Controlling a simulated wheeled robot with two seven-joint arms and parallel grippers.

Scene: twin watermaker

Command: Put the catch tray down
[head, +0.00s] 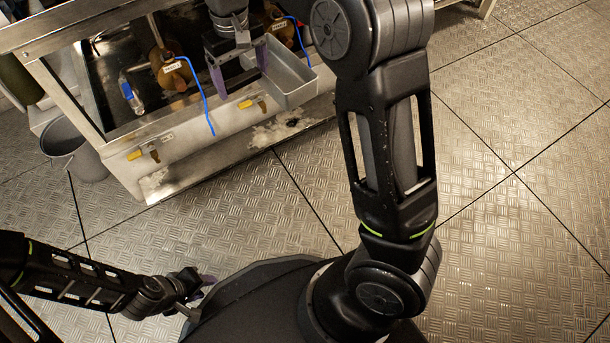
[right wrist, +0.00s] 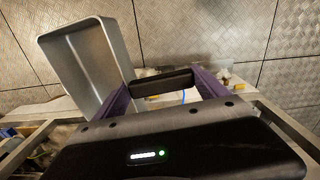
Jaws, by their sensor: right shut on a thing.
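The catch tray (head: 292,88) is a grey metal rectangular pan. In the head view it is at the front edge of the watermaker bench, right of my right gripper (head: 240,75), with its hollow facing up. My right gripper is shut on the tray; the exact grip is hard to make out. In the right wrist view the tray (right wrist: 92,62) is at upper left, against the left purple finger of my right gripper (right wrist: 165,95). My left gripper (head: 195,296) is low in the head view, far from the tray; its finger gap is unclear.
The metal-framed bench (head: 120,152) has a dark well with brown pump-like parts (head: 176,74), a blue hose (head: 203,100) and a clear blue-banded bottle (head: 131,95). Yellow-handled valves line its front. A grey bucket (head: 72,148) stands at left. The plated floor (head: 520,200) is clear.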

